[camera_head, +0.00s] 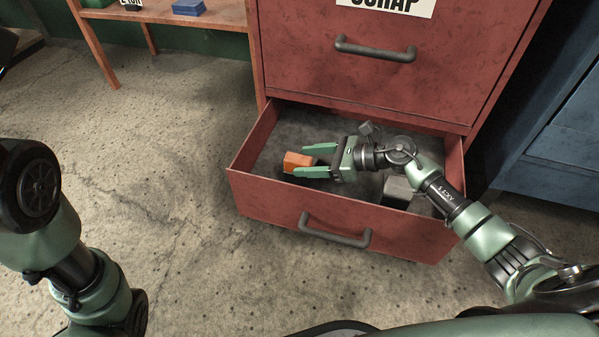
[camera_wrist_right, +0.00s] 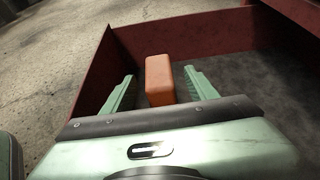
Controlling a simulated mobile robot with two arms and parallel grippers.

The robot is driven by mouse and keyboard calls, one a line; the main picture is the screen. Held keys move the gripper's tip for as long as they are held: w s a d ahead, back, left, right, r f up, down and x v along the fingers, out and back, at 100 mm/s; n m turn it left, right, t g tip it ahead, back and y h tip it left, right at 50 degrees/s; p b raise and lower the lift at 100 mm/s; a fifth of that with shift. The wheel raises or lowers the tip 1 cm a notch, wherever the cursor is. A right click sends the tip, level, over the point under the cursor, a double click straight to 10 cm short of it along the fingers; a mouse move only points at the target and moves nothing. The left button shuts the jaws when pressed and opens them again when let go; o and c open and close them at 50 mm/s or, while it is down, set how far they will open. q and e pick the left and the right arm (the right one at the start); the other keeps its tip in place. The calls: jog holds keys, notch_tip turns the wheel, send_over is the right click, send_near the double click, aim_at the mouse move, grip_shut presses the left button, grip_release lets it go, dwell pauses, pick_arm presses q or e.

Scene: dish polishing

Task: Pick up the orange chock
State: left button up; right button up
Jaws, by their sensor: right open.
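The orange chock (camera_head: 298,161) is a small block inside the open red drawer (camera_head: 275,201), toward its left side. My right gripper (camera_head: 307,161) reaches into the drawer from the right, with its green fingers open. In the right wrist view, the chock (camera_wrist_right: 160,80) stands between the two fingertips of the right gripper (camera_wrist_right: 160,88), with a gap visible on each side. My left arm is at the left edge of the head view, but its gripper is not seen.
A grey block (camera_head: 398,189) lies in the drawer under my right arm. The red cabinet (camera_head: 390,75) with a scrap label rises behind. A blue cabinet (camera_head: 555,150) stands at the right. An orange shelf (camera_head: 160,14) with a blue block (camera_head: 189,7) is at the back left. The floor at left is clear.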

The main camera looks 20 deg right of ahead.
aim_at(298, 161)
jog(key=shift+b+x, duration=0.55)
jog(key=shift+x, duration=1)
grip_shut()
jog(key=shift+r, duration=0.1)
